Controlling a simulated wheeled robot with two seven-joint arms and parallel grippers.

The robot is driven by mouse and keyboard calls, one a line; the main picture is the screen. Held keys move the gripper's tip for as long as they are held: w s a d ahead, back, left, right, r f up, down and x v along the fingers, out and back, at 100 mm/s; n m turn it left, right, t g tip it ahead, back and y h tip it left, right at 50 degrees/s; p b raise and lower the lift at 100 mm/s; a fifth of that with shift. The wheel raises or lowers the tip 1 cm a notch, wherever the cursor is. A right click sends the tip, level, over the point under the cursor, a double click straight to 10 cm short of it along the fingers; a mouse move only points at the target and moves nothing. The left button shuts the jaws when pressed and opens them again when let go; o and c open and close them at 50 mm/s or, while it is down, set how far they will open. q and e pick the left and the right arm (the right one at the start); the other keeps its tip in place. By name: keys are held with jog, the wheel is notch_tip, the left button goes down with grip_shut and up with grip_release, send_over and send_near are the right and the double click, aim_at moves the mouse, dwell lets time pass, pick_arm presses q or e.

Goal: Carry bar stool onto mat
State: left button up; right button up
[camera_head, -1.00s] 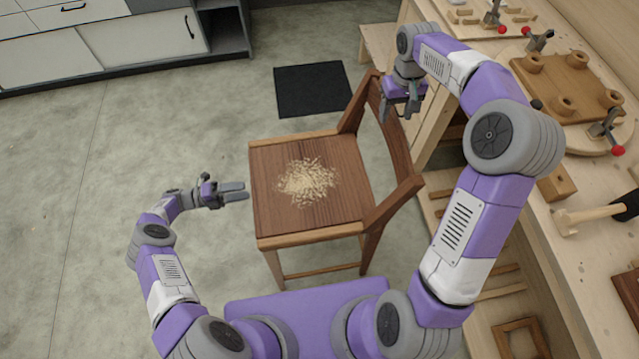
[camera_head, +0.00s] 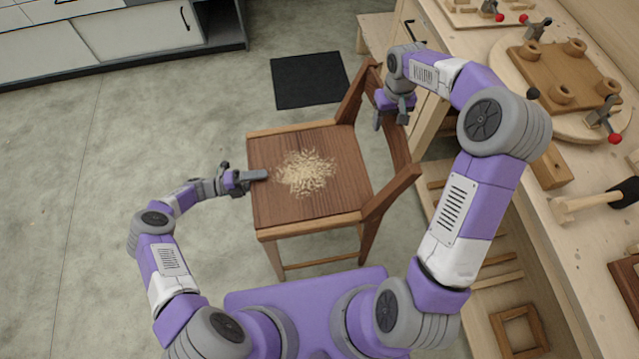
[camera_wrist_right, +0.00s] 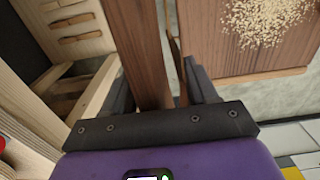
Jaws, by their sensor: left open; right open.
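The bar stool (camera_head: 290,212) is a brown wooden seat with a backrest (camera_head: 400,150) on its right side, standing upright on the floor. Pale shavings (camera_head: 305,173) lie on its seat. The black mat (camera_head: 309,80) lies flat on the floor behind the stool. My left gripper (camera_head: 256,176) is open at the seat's left edge, one finger over the top; its other finger is hidden. My right gripper (camera_head: 391,115) is open at the backrest's top rail. In the right wrist view the rail (camera_wrist_right: 137,45) passes between the spread fingers (camera_wrist_right: 160,92).
A workbench (camera_head: 590,255) with clamps, a mallet (camera_head: 595,205) and wooden parts runs along the right, close to the backrest and my right arm. Cabinets (camera_head: 140,38) stand at the back left. The floor left of the stool is clear.

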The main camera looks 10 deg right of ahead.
pick_arm(q)
grip_shut()
pick_arm(e)
grip_shut()
dwell(1.1)
pick_arm(q)
jog(key=shift+w+r, duration=0.1)
jog(key=shift+r, duration=0.15)
pick_arm(e)
jog(key=shift+w+r, duration=0.15)
jog(key=shift+r, duration=0.05)
